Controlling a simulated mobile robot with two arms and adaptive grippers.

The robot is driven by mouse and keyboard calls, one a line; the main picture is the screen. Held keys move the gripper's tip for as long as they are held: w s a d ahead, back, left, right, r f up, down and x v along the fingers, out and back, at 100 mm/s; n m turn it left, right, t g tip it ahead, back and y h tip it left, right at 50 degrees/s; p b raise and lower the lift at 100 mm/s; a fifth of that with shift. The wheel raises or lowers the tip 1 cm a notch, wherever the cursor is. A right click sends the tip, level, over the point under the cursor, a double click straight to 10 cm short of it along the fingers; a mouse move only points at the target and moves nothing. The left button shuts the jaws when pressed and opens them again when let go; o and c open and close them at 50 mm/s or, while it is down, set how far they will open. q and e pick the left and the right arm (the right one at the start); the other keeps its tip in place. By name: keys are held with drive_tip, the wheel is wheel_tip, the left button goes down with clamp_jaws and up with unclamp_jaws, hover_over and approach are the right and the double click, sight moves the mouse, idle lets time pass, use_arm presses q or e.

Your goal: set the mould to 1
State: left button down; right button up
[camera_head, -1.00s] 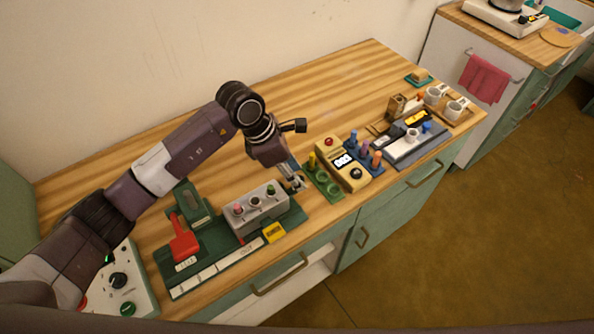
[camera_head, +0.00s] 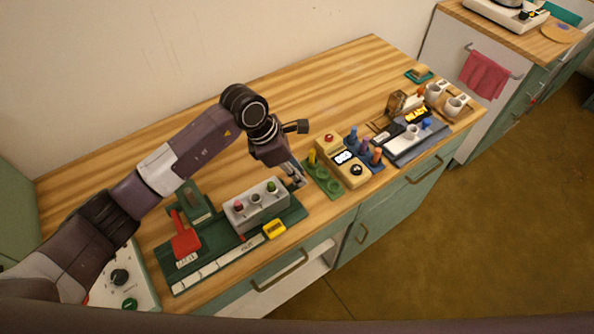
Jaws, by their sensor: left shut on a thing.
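The grey block with three round wells or knobs (camera_head: 256,208), which I take for the mould, sits on a long green base (camera_head: 215,257). Its tops show red, pale and green. My left gripper (camera_head: 298,182) reaches down at the block's right end and is shut there. What lies between its fingertips is small and mostly hidden. A red lever (camera_head: 186,242) stands on the base, left of the block. White label strips (camera_head: 205,275) and a yellow tag (camera_head: 274,229) lie along the base's front; their fine marks are too small to read. My right gripper is not in view.
Right of my gripper stand a green holder (camera_head: 322,178), a yellow device with a display (camera_head: 343,160) and a blue peg rack (camera_head: 374,168). Farther right are a grey tray (camera_head: 408,150) and white cups (camera_head: 456,106). The table's back is clear.

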sight(268, 186)
use_arm(q)
drive_tip(key=shift+s+a, duration=0.15)
drive_tip(key=shift+a, duration=0.25)
drive_tip(key=s+a, duration=0.1)
drive_tip(key=a, duration=0.1)
drive_tip(key=s+a+b, duration=0.1)
drive_tip(key=s+a, duration=0.2)
drive_tip(key=a, duration=0.1)
drive_tip(key=shift+s, duration=0.15)
drive_tip(key=shift+d, duration=0.15)
drive_tip(key=c, duration=2.1)
unclamp_jaws()
drive_tip(key=shift+r, duration=0.1)
drive_tip(key=o, duration=0.3)
drive_tip(key=shift+o, duration=0.2)
